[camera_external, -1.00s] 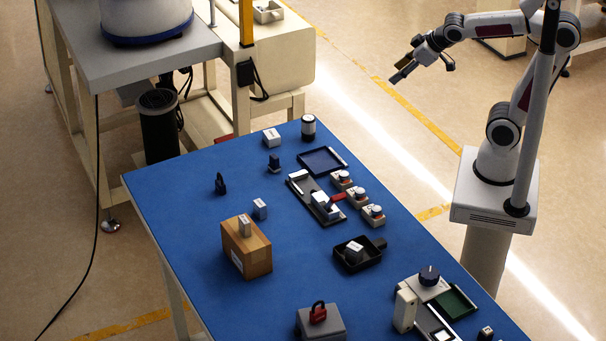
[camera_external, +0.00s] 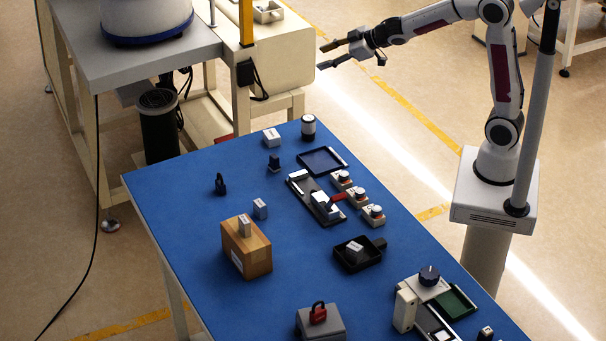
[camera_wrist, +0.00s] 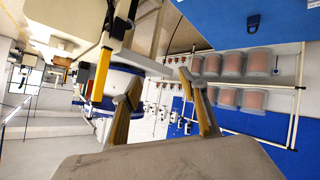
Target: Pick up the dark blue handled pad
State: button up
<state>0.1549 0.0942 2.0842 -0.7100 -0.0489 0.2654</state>
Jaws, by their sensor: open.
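A small dark blue pad with an upright handle (camera_external: 274,165) stands on the blue table (camera_external: 200,240) toward its back end, in front of a white box. In the external view my gripper (camera_external: 326,56) is open and empty, high up beyond the table's far right corner and well apart from the pad. In the wrist view the two fingers of my gripper (camera_wrist: 157,85) are spread with nothing between them. A small dark object (camera_wrist: 253,21) on blue shows there, and I cannot tell if it is the pad.
Near the pad are a dark padlock (camera_external: 220,184), a white box (camera_external: 271,137), a black-and-white cylinder (camera_external: 308,127) and a dark blue tray (camera_external: 322,148). A yellow post (camera_external: 246,22) rises behind the table.

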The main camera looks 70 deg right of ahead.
jog(key=w+a+f+n+y, duration=0.2)
jog(key=w+f, duration=0.3)
jog(key=w, duration=0.2)
jog(key=n+g+y, duration=0.3)
jog(key=n+y, duration=0.2)
jog(key=y, duration=0.5)
send_near(274, 163)
jog(key=shift+w, duration=0.7)
jog(key=shift+x, duration=1.35)
jog(key=shift+w+a, duration=0.1)
